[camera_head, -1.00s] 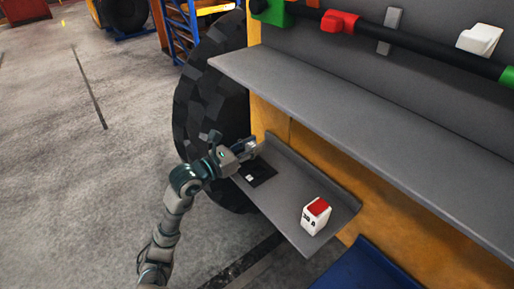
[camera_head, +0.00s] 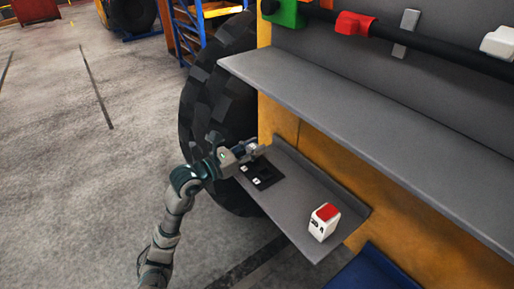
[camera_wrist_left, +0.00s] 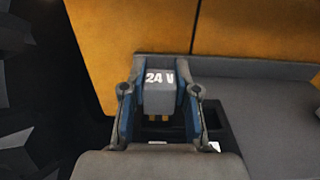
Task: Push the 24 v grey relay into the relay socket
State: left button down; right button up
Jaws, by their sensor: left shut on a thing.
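The grey relay (camera_wrist_left: 159,97), marked "24 V", is upright between the two fingers of my left gripper (camera_wrist_left: 158,104) in the left wrist view. The fingers are shut on its sides, and its yellowish pins show below the body. In the head view, my left gripper (camera_head: 256,150) is over the far left end of the small grey shelf. The relay cannot be made out there. The black relay socket (camera_head: 264,178), with small white marks, lies on the shelf just below and beside the gripper. Part of the socket (camera_wrist_left: 213,128) shows past the fingers in the wrist view. My right gripper is out of view.
A white block with a red top (camera_head: 324,222) stands near the right end of the small shelf (camera_head: 300,191). A larger grey ledge (camera_head: 360,110) runs above it. A big black tyre (camera_head: 205,100) is behind my left arm. A blue surface (camera_head: 365,270) is at the lower right.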

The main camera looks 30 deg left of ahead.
pick_arm(q)
jog(key=shift+a+f, duration=0.25)
jog(key=shift+a, duration=0.25)
jog(key=shift+a+f, duration=0.25)
jog(key=shift+a, duration=0.5)
jog(key=shift+d+r, duration=0.4)
jog(key=shift+d, duration=0.2)
jog(key=shift+d+r, duration=0.15)
jog(key=shift+d, duration=0.55)
jog(key=shift+a+f, duration=0.2)
jog(key=shift+a, duration=0.75)
jog(key=shift+d, duration=0.1)
jog(key=shift+d+r, duration=0.2)
jog(key=shift+d, duration=0.75)
jog(key=shift+a+f, duration=0.15)
jog(key=shift+a, duration=0.85)
jog(key=shift+d, duration=0.95)
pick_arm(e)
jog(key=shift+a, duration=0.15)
